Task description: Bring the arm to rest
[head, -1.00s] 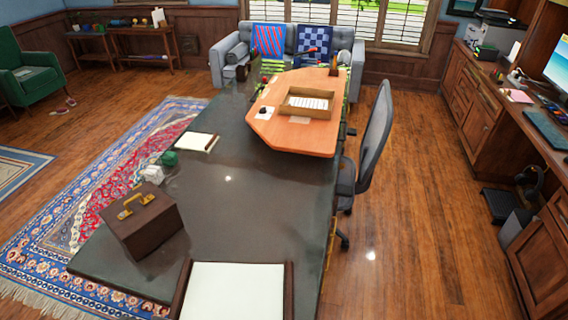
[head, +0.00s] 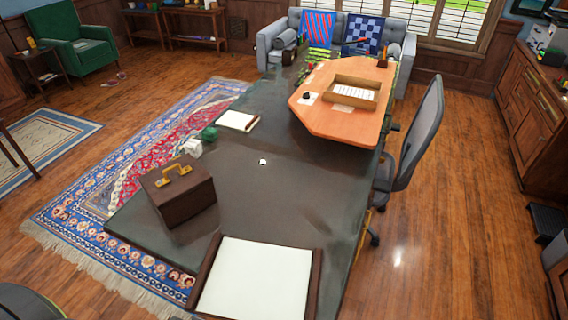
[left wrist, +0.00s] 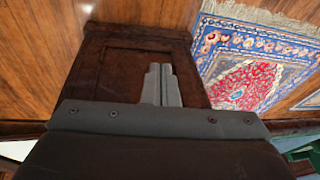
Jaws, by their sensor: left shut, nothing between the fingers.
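My left gripper (left wrist: 161,84) shows in the left wrist view, its two grey fingers together with nothing between them. Behind the fingers is a dark brown wood panel (left wrist: 130,62), with wood floor and a patterned rug around it. The fingers appear apart from the panel, but the distance is hard to judge. Neither gripper shows in the head view. My right gripper is out of sight.
A long dark desk (head: 290,205) fills the middle, bearing a brown box with a brass handle (head: 178,192), a notepad (head: 238,121) and a blotter (head: 257,280). An office chair (head: 413,140) stands right of it. Open wood floor (head: 455,200) lies farther right.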

